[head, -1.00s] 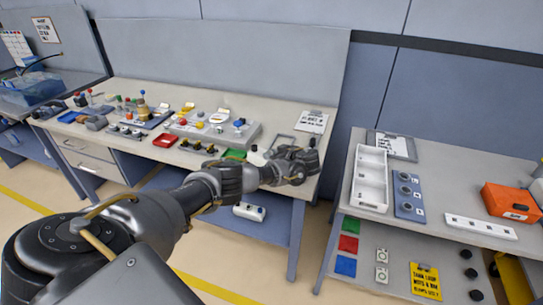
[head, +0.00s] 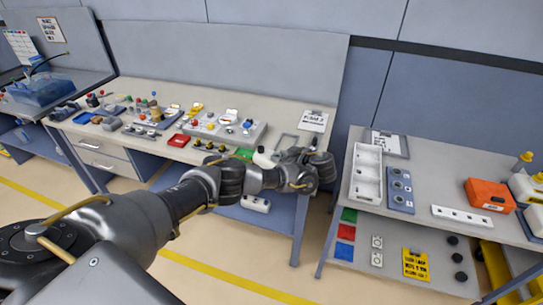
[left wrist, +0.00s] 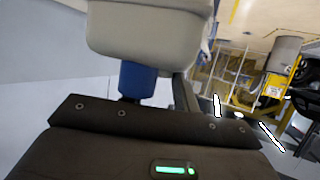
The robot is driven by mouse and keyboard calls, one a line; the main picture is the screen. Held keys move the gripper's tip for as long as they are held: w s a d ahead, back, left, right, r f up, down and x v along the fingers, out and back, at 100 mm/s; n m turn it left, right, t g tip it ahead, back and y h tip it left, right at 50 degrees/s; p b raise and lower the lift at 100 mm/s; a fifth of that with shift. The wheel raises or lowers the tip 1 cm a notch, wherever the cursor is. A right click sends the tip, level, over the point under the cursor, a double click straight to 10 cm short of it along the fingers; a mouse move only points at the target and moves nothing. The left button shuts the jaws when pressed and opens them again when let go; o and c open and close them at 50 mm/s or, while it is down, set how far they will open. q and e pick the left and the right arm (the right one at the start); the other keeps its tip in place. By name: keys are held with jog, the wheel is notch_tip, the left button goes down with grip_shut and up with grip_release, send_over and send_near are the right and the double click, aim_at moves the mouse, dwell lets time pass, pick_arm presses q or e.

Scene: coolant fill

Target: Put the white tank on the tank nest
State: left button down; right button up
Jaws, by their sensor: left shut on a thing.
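In the head view my left gripper (head: 308,172) is above the gap between the long bench and the right table, near the bench's right end. The arm hides much of its jaws. In the left wrist view a pale off-white tank (left wrist: 145,45) with a blue neck (left wrist: 138,80) is right at my left gripper (left wrist: 135,108), which is shut on it at the neck. The tank is hidden or not clear in the head view. I cannot tell for sure which spot is the tank nest. My right gripper is not in view.
The right table holds a white tray (head: 367,172), a blue-grey panel (head: 400,190), a white strip (head: 462,217), an orange box (head: 489,196) and pale containers (head: 527,188). The long bench carries a grey block with knobs (head: 222,131) and a green piece (head: 244,153).

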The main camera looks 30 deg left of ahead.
pick_arm(q)
jog(key=shift+d+f, duration=0.3)
jog(key=d+f+m+t+b, duration=0.1)
jog(key=d, duration=0.1)
jog(key=d+f+m+t+h+b, duration=0.1)
jog(key=b, duration=0.1)
jog(key=s+d+f+m+t+b, duration=0.1)
jog(key=d, duration=0.1)
jog(key=shift+d+m+h, duration=0.3)
jog(key=shift+d+h, duration=0.05)
jog(key=shift+h, duration=0.05)
jog(key=s+d+r+m+t+h+b, duration=0.2)
jog(key=s+r+m+t+h+b, duration=0.1)
jog(key=s+r+m+h+b, duration=0.2)
jog(key=s+d+r+m+t+h+b, duration=0.3)
jog(key=s+r+m+h+b, duration=0.2)
jog(key=s+r+m+h, duration=0.1)
jog(key=shift+s+d+r, duration=0.35)
jog(key=shift+s+r, duration=0.05)
jog(key=shift+r, duration=0.45)
